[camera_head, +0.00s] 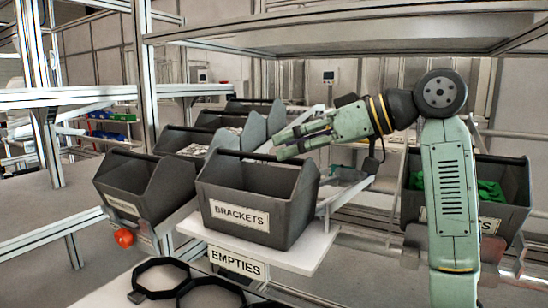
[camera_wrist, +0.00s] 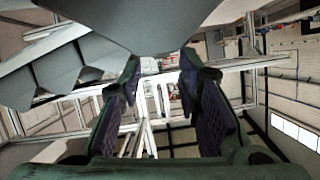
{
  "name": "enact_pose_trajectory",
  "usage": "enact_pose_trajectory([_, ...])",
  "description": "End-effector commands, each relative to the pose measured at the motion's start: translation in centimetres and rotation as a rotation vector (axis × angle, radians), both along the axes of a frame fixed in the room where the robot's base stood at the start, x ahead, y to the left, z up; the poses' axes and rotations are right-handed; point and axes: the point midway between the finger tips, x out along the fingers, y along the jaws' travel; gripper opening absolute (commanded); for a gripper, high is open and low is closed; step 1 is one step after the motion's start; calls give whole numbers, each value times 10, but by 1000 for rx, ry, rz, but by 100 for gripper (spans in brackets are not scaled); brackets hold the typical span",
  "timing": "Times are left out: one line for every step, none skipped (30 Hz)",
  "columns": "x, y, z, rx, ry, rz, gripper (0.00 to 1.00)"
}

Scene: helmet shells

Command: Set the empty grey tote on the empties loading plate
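The grey tote (camera_head: 234,212) with a BRACKETS label and a dark bar across its top stands upright on the white plate (camera_head: 312,252), which has an EMPTIES sign on its front. Its visible inside looks empty; its floor is hidden. My gripper (camera_head: 280,145) is above and behind the tote's right rear side, fingers pointing left, clear of the bar. In the wrist view my gripper (camera_wrist: 160,66) shows two separated fingers with nothing between them. Grey panels fill the top of that view; I cannot tell which tote they belong to.
Another grey tote (camera_head: 150,187) stands close on the left, with more totes (camera_head: 230,122) in a row behind. A tote with green contents (camera_head: 490,190) is at right behind my arm. A shelf (camera_head: 340,38) hangs overhead. Black octagonal rings (camera_head: 160,279) lie in front.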

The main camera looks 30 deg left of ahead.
Motion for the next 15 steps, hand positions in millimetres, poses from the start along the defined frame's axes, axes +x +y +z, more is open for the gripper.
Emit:
enact_pose_trajectory([2,-11,2,1,-1,-2,31])
enact_pose_trajectory([2,-17,5,2,-2,-2,31])
enact_pose_trajectory([3,-24,8,1,-1,-3,31])
enact_pose_trajectory([4,-29,11,1,-1,-3,31])
enact_pose_trajectory([4,-34,13,2,0,-3,31])
enact_pose_trajectory([5,-40,15,1,0,-1,31])
enact_pose_trajectory([5,-43,17,0,0,-1,31])
enact_pose_trajectory([6,-47,19,0,0,-1,31])
enact_pose_trajectory([6,-51,21,1,1,-1,31])
enact_pose_trajectory([6,-53,22,0,0,0,31])
enact_pose_trajectory([6,-55,22,-1,0,0,31])
enact_pose_trajectory([6,-57,23,-1,-1,1,31])
enact_pose_trajectory([7,-58,24,-1,-1,1,31])
enact_pose_trajectory([7,-58,24,-1,-1,1,31])
enact_pose_trajectory([7,-59,25,-1,-1,1,31])
